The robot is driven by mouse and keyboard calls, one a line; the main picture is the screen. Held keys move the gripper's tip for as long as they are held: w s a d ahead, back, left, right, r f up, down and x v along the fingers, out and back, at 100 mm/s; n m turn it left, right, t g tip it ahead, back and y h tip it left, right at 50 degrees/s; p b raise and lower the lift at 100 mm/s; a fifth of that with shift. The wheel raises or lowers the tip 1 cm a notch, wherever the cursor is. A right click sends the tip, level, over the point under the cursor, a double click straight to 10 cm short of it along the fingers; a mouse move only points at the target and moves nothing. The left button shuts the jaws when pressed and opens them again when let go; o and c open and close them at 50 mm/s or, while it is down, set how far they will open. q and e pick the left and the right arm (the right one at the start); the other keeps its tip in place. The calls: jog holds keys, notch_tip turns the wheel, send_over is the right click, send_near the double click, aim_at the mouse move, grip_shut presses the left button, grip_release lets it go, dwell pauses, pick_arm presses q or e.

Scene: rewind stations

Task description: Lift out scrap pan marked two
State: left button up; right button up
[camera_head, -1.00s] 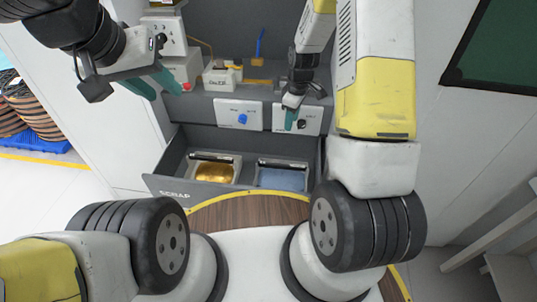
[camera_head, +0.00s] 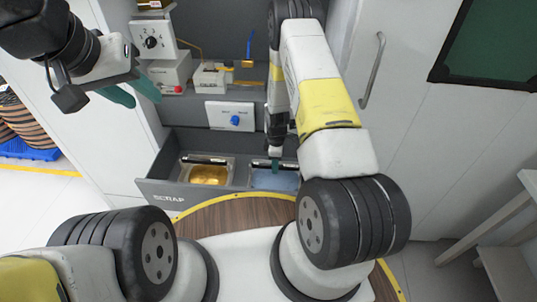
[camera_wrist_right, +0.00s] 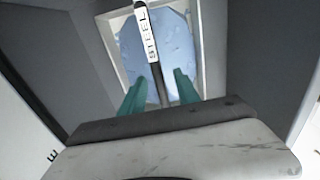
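An open drawer marked SCRAP (camera_head: 168,199) holds two pans side by side. The left pan (camera_head: 207,172) has gold-coloured contents. The right pan (camera_head: 275,180) has pale blue contents; in the right wrist view this pan (camera_wrist_right: 108,35) has a bar handle (camera_wrist_right: 148,42) labelled STEEL. I see no mark "two". My right gripper (camera_head: 276,164) is over the right pan, pointing down. In the right wrist view its green fingers (camera_wrist_right: 160,92) are apart, one on either side of the bar; their height above it is unclear. My left gripper (camera_head: 137,92) is open and empty, high at the left.
Behind the drawer are a panel with a blue knob (camera_head: 235,120), a box with a red button (camera_head: 170,75) and a dial box (camera_head: 152,41). A wooden surface with a yellow edge (camera_head: 235,212) lies in front. A white cabinet stands at the right.

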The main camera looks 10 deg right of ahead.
jog(key=shift+f, duration=0.75)
grip_shut()
jog(key=shift+w, duration=0.1)
dwell(0.8)
